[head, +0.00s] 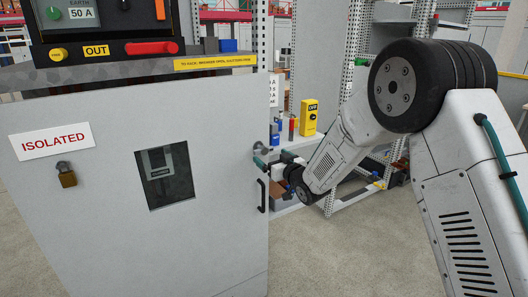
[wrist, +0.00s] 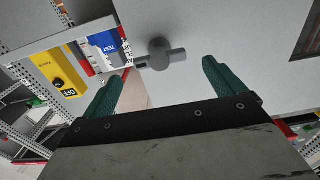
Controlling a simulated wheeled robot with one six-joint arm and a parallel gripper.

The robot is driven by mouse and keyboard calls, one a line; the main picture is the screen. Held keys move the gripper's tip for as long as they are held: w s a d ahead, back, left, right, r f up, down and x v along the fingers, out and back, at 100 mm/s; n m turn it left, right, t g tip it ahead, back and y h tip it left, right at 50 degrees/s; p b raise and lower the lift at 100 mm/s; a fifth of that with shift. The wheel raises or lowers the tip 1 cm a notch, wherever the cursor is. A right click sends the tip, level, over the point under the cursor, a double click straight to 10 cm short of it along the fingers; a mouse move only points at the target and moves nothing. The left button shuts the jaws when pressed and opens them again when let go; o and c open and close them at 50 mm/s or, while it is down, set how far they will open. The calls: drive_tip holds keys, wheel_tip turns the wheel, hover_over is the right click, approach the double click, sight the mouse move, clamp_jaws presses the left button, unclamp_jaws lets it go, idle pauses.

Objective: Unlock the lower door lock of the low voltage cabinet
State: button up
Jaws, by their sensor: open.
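The grey cabinet door (head: 100,220) fills the left of the head view and is closed as far as I can see. A grey lock (head: 262,148) with a short crosswise handle sits near its right edge. In the wrist view the lock (wrist: 160,55) shows between and just beyond the two green fingertips. My gripper (wrist: 161,73) is open and empty, with a finger on either side of the lock and no visible contact. In the head view my gripper (head: 270,159) is beside the door's right edge, partly hidden. I cannot tell from these views whether this is the lower lock.
A black pull handle (head: 262,195) is below the lock. A padlock (head: 67,174) hangs under the ISOLATED sign (head: 51,142), left of a dark window (head: 165,175). Behind stands metal shelving with a yellow box (head: 309,117). Floor is clear at the lower right.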

sight(265, 151)
drive_tip(key=x, duration=0.6)
drive_tip(key=shift+w+a, duration=0.15)
drive_tip(key=shift+w, duration=0.1)
drive_tip(key=c, duration=1)
